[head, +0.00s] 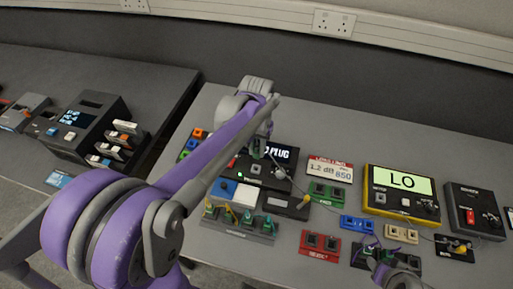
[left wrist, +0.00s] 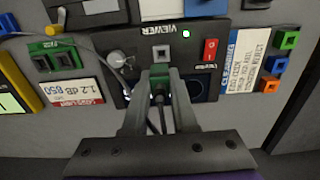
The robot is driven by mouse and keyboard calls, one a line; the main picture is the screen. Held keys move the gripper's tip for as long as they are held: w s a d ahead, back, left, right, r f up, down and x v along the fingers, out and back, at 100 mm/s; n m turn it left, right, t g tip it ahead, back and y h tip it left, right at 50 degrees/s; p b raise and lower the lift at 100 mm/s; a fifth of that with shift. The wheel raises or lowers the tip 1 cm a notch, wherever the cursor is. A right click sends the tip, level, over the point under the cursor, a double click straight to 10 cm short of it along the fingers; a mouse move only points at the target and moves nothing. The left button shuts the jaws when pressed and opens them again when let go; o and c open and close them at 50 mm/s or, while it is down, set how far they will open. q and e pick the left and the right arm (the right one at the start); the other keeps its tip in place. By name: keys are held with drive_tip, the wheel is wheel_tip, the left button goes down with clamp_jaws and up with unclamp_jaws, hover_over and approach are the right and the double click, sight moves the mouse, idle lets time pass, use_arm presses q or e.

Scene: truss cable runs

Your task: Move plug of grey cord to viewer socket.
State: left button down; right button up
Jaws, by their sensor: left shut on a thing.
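The viewer box (head: 279,183) is a black unit with a lit screen, partly hidden by my left arm in the head view. In the left wrist view, its face (left wrist: 185,60) shows the VIEWER label, a green light, a red switch and a grey square socket (left wrist: 161,53) that looks empty. My left gripper (left wrist: 160,88) is shut on a small green plug (left wrist: 160,78), just beside that socket over the box. Cords trail back between the fingers. A grey cord (left wrist: 84,37) runs near a round silver part. My right gripper (head: 384,271) is at the lower right; its jaws are unclear.
A rack (head: 240,225) with several green-topped plugs stands in front of the viewer. Green (head: 328,192), red (head: 320,243) and blue (head: 357,223) socket blocks lie to the right. A yellow meter (head: 402,192) reads LO. Bare bench lies behind the units.

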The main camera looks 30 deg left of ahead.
use_arm(q)
drive_tip(key=shift+s+a+f+b, duration=0.1)
drive_tip(key=shift+f+b, duration=0.15)
drive_tip(key=shift+f, duration=0.25)
drive_tip(key=shift+s+a+f+b, duration=0.1)
drive_tip(key=shift+f+b, duration=0.1)
drive_tip(key=shift+f, duration=0.25)
drive_tip(key=shift+d+f+b, duration=0.1)
drive_tip(key=shift+f+b, duration=1.05)
drive_tip(key=shift+f, duration=0.8)
use_arm(e)
drive_tip(key=shift+s+a+f, duration=0.1)
drive_tip(key=shift+s+f, duration=0.15)
drive_tip(key=shift+f, duration=0.45)
drive_tip(key=shift+s+d+f, duration=0.1)
drive_tip(key=shift+s+f, duration=0.1)
drive_tip(key=shift+f, duration=0.55)
drive_tip(key=shift+s+a+f, duration=0.1)
drive_tip(key=shift+s+f, duration=0.15)
drive_tip(key=shift+f, duration=0.45)
use_arm(q)
drive_tip(key=shift+f+b, duration=0.55)
drive_tip(key=shift+f, duration=0.2)
use_arm(e)
drive_tip(key=shift+s+f, duration=0.15)
drive_tip(key=shift+f, duration=0.5)
use_arm(q)
drive_tip(key=c, duration=0.6)
unclamp_jaws()
